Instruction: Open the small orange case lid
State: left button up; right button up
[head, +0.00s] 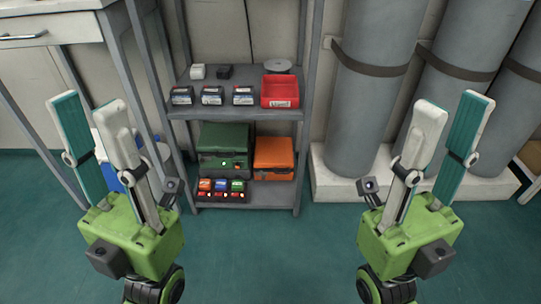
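The small orange case (273,158) sits on the lower shelf of the grey rack, to the right of a larger green case. Its lid looks shut. My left gripper (88,122) is at the left, fingers pointing up and apart, with nothing between them. My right gripper (448,128) is at the right, fingers also apart and empty. Both grippers are well apart from the orange case, one on each side of the rack in the picture.
The green case (223,148) stands beside the orange one, with small coloured boxes (221,188) in front of it. The upper shelf holds a red bin (280,91) and dark boxes (212,95). Large grey cylinders (372,90) stand at right. The floor in front is clear.

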aim_at(275, 154)
jog(key=i+l+u, duration=0.25)
jog(key=l, duration=0.25)
jog(key=i+l+u, duration=0.2)
jog(key=l, duration=0.35)
jog(key=l+u, duration=0.25)
jog(key=l, duration=0.3)
jog(key=i+l+u, duration=0.1)
jog(key=l+u, duration=0.15)
jog(key=l, duration=0.35)
